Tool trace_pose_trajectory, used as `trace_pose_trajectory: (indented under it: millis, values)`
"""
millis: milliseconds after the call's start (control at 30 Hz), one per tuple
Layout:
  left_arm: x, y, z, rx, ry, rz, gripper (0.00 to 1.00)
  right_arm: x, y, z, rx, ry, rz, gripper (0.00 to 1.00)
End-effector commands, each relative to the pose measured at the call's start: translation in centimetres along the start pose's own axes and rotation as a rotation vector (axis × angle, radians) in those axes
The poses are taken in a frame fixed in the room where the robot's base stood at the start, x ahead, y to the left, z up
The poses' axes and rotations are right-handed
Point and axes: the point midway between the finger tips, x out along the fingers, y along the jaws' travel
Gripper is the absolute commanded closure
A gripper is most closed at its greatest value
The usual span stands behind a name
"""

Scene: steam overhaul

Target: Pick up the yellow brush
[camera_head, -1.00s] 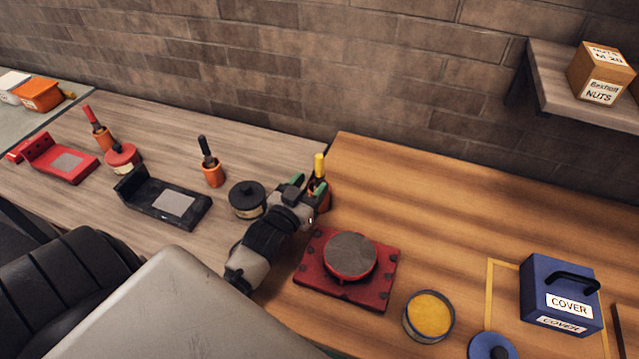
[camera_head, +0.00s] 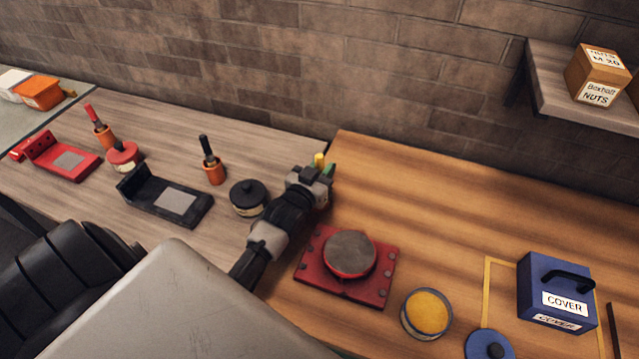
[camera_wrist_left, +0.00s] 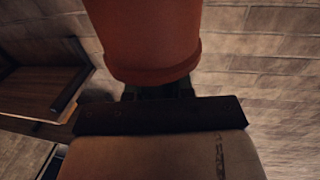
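The yellow brush (camera_head: 319,159) shows only as a yellow handle top, just behind my left gripper, near the seam between the two worktops. My left gripper (camera_head: 325,171) is right at the brush and covers its lower part and most of its holder. One green fingertip shows beside the handle. In the left wrist view, an orange cup (camera_wrist_left: 145,40) fills the top middle, close in front of the gripper (camera_wrist_left: 158,92). The fingers are mostly hidden there, so I cannot tell whether they are shut on anything. My right gripper is not in view.
A red plate with a round disc (camera_head: 350,254) lies just below the gripper. A black lidded pot (camera_head: 247,197) stands to its left, near a black-handled brush in an orange cup (camera_head: 213,172). A yellow-filled tin (camera_head: 427,313) and blue cover box (camera_head: 557,290) are at right.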

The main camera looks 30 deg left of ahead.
Motion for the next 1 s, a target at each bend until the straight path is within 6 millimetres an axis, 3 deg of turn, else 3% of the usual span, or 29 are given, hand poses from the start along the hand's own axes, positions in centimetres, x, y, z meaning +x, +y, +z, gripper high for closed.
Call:
trace_pose_trajectory:
  millis: [33, 100, 433, 800, 1000]
  values:
    - [0.0, 0.0, 0.0, 0.0, 0.0, 0.0, 0.9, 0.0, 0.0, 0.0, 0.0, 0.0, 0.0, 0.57]
    - [0.0, 0.0, 0.0, 0.0, 0.0, 0.0, 1.0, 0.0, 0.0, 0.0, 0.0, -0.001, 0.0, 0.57]
    - [0.0, 0.0, -0.9, 0.0, 0.003, 0.0, 1.0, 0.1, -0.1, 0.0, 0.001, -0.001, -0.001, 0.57]
    - [0.0, 0.0, -7.8, 0.002, 0.005, 0.0, 1.0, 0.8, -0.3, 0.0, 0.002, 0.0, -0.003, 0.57]
    - [0.0, 0.0, -9.8, 0.0, 0.002, 0.0, 1.0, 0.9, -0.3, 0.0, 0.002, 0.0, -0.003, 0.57]
